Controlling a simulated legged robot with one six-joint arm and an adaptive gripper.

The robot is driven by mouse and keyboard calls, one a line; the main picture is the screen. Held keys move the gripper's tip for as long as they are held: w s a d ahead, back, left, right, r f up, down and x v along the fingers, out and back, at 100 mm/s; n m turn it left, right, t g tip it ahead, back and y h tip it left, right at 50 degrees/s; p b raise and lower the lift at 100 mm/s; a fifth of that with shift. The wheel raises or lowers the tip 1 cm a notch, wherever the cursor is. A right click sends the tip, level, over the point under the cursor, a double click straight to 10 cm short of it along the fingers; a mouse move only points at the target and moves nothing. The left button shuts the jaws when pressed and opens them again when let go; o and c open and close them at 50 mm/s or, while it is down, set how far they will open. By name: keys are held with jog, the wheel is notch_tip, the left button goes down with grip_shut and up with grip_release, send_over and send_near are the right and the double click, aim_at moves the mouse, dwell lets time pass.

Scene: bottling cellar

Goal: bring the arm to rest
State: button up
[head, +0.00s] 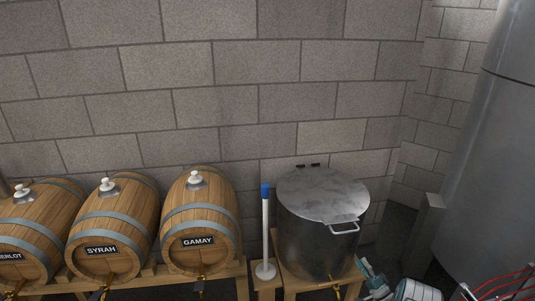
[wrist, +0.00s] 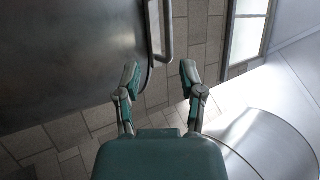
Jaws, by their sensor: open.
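My gripper (wrist: 159,76) is open in the wrist view, its two teal and grey fingers spread apart with nothing between them. In the head view my gripper (head: 373,278) shows at the bottom, to the right of the steel pot (head: 318,240) and close to it in the picture. The pot stands upright with a flat grey lid (head: 322,194) on it. A dark metal surface with a bar handle (wrist: 167,30), probably the pot lid, lies ahead of the left finger in the wrist view.
Barrels marked SYRAH (head: 113,225) and GAMAY (head: 201,215), and another at far left, lie on a wooden rack (head: 165,281). A blue-topped white rod (head: 265,230) stands upright beside the pot. A large steel tank (head: 490,150) rises at right. Tiled floor (wrist: 75,130) shows below.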

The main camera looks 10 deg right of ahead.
jog(key=w+a+r+n+g+y, duration=0.25)
jog(key=a+r+g, duration=0.25)
jog(key=a+r, duration=0.25)
jog(key=w+a+r+n+g+y, duration=0.2)
jog(key=a+r+n+g+y, duration=0.15)
jog(key=a+r+g, duration=0.35)
jog(key=s+a+r+n+g+h, duration=0.2)
jog(key=s+a+r+g, duration=0.45)
jog(key=a+r, duration=0.55)
jog(key=s+a+r+n+g+h, duration=0.1)
jog(key=s+a+r+h, duration=0.25)
jog(key=s, duration=0.45)
jog(key=s+a+r+n+g+h, duration=0.15)
jog(key=s+r+h, duration=0.25)
jog(key=s, duration=0.4)
jog(key=s+d+r+t+h, duration=0.1)
jog(key=s+t+h, duration=0.3)
jog(key=s, duration=1)
jog(key=shift+s+d+r+t+h, duration=0.35)
jog(key=shift+d+h, duration=0.25)
jog(key=shift+h, duration=0.75)
